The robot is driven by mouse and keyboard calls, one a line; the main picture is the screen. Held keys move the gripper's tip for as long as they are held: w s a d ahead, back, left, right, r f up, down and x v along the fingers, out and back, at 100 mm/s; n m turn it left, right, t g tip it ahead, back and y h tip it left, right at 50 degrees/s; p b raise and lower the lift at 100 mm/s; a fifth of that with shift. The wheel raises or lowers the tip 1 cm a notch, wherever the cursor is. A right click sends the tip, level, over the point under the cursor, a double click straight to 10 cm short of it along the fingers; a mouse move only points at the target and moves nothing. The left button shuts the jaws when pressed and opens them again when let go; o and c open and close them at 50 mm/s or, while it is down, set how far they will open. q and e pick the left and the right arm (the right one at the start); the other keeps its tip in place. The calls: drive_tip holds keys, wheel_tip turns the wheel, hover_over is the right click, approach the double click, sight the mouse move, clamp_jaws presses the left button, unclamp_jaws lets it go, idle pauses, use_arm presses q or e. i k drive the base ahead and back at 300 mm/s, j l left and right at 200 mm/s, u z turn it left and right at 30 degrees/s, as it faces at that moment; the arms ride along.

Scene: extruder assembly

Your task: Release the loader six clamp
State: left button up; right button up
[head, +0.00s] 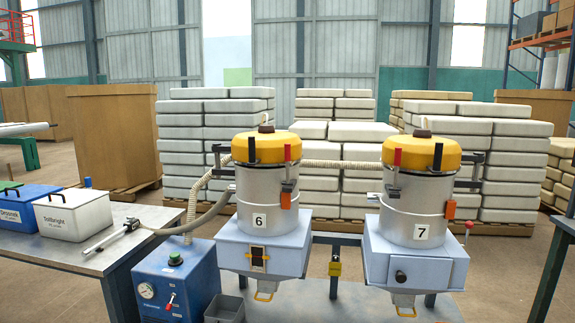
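Loader six (255,195) is a silver cylinder with a yellow lid (266,147) and a "6" label, standing on a pale blue box base (232,256). A latch-like clamp with an orange part (287,199) and a dark piece above it is on its right front side. Whether it is latched is too small to tell. Neither of my grippers is in view.
Loader seven (412,205), similar, stands to the right with its own orange clamp part (450,209). A blue gauge unit (178,278) stands at front left. A table (130,243) holds a white bin (73,216), a blue bin (26,207) and a metal wand (108,237) on a hose.

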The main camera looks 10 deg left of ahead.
sight(286, 146)
drive_tip(key=i+j+z, duration=0.95)
drive_tip(key=i+j, duration=0.15)
drive_tip(key=j, duration=0.15)
